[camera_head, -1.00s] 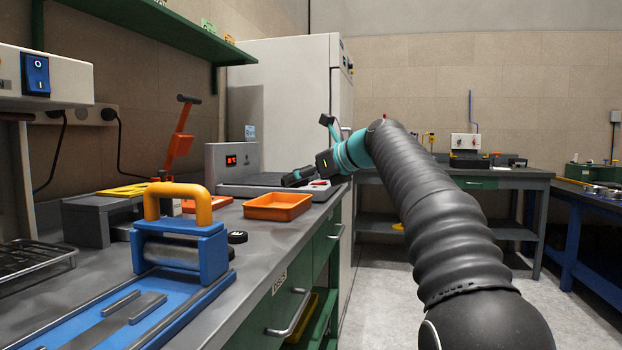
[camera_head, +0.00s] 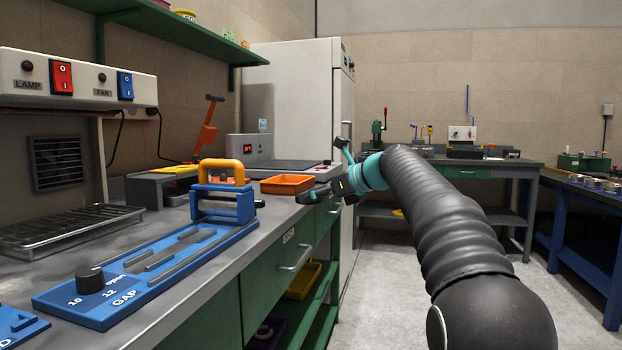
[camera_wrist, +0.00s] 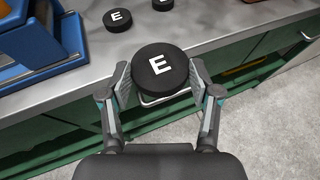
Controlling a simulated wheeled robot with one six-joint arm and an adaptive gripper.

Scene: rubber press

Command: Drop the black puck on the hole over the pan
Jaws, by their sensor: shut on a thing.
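My gripper (camera_wrist: 160,88) is shut on a black puck (camera_wrist: 158,62) marked with a white E. The fingers hold it by its sides, beyond the counter's front edge. Two more black pucks lie on the counter in the wrist view, one nearer (camera_wrist: 117,20) and one at the top edge (camera_wrist: 163,4). I cannot make out a hole over a pan in either view.
The orange tray (camera_head: 287,185) sits near the counter edge. A blue roller unit with an orange handle (camera_head: 222,172) and its gap bed (camera_head: 112,300) stand nearer. A wire rack (camera_head: 65,235) is at left. A box with a red display (camera_head: 250,150) stands behind. Open floor lies right.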

